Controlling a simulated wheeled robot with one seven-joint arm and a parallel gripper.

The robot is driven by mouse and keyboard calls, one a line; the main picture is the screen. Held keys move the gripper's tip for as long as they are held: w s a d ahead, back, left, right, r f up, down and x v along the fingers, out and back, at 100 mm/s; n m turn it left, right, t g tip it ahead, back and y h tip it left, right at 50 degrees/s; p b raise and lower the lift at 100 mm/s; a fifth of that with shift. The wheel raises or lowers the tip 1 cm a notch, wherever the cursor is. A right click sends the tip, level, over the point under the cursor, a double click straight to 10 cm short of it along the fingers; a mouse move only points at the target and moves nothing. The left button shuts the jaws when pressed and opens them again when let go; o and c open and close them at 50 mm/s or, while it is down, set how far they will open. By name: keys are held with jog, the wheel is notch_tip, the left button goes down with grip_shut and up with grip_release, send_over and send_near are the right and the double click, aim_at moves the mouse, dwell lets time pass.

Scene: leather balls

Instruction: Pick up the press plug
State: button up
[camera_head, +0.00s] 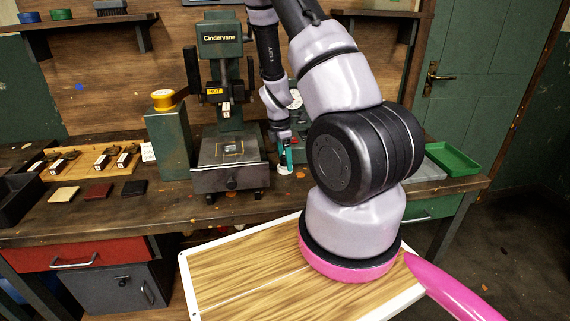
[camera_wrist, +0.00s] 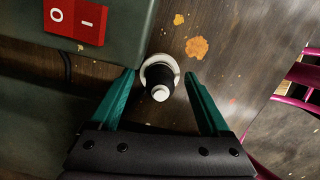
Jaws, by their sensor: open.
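The press plug (camera_wrist: 161,82) shows in the wrist view as a black body with a pale round tip and a pale ring around its base. It stands on the dark bench top. My gripper (camera_wrist: 159,76) is open, with one teal finger on each side of the plug; I cannot tell whether either finger touches it. In the head view my gripper (camera_head: 284,157) points down just right of the press, with the plug's pale base (camera_head: 284,170) showing below it.
The green press (camera_head: 231,150) stands close on the left. Its red switch (camera_wrist: 76,20) and a dark cable are beside the plug in the wrist view. A green tray (camera_head: 453,159) lies farther right. Leather swatches (camera_head: 98,191) lie on the bench's left.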

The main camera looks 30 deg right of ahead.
grip_shut()
notch_tip(320, 180, up, 10)
jog(key=shift+f, duration=1.8)
